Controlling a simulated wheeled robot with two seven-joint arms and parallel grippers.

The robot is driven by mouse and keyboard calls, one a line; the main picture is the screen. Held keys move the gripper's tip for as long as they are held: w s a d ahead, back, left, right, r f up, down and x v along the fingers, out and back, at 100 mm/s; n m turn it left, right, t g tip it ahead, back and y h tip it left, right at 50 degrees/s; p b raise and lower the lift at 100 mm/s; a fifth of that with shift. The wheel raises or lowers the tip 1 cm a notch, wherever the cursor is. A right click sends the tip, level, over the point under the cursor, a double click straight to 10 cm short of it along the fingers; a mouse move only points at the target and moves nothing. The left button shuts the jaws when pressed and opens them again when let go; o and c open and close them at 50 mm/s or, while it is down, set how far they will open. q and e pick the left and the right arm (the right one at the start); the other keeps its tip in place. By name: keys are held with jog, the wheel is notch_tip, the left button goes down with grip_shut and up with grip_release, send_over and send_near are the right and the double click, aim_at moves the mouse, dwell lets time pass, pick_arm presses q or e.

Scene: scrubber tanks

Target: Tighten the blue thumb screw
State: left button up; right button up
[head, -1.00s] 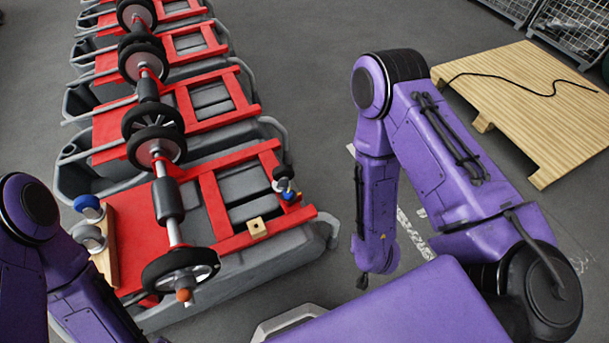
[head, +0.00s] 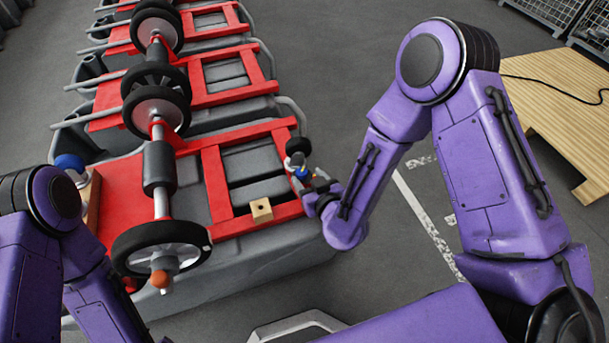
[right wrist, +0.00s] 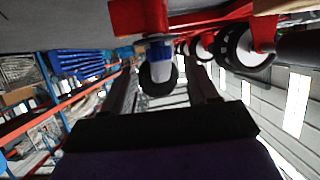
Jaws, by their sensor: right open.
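A small blue part, which looks like the blue thumb screw (head: 302,173), sits at the right end of the nearest red frame, beside a small black wheel (head: 298,146). In the right wrist view a blue and white part (right wrist: 160,52) shows under a red bracket with a dark round part. My right gripper (head: 318,186) is close to the blue part. Its open fingers (right wrist: 163,75) appear on either side of the blue and white part, and I cannot tell whether they touch it. My left arm shows at the left edge, but its gripper is out of view.
Several grey tanks with red frames (head: 212,185) stand in a row. A small wooden block (head: 261,209) lies on the nearest frame, left of my right gripper.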

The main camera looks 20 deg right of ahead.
aim_at(302, 172)
jog(key=x, duration=0.3)
jog(key=shift+w+f, duration=0.1)
jog(key=shift+c, duration=0.3)
jog(key=c, duration=1)
